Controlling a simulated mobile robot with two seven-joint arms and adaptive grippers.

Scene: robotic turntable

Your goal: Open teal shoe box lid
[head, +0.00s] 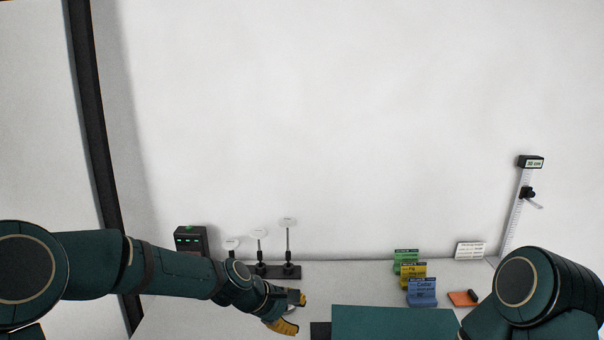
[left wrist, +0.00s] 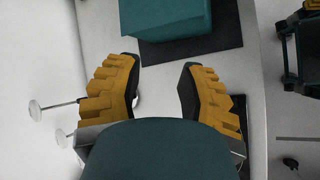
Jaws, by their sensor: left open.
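The teal shoe box (head: 395,322) is at the bottom edge of the head view, cut off by the frame. Its flat teal top shows there, with no opening visible. The box also shows at the top of the left wrist view (left wrist: 165,20), partly cut off. My left gripper (head: 297,313) is left of the box, apart from it. Its yellow fingers are spread with nothing between them, and the box lies beyond the fingertips in the left wrist view (left wrist: 160,72). My right arm comes in at the right, with its gripper out of the frame.
A black mat (head: 320,330) lies under the box. Discs on thin stands (head: 288,245) and a black device with green lights (head: 190,240) stand behind my left arm. Coloured cards (head: 421,292), an orange pad (head: 461,298) and a height gauge (head: 520,195) stand at the back right.

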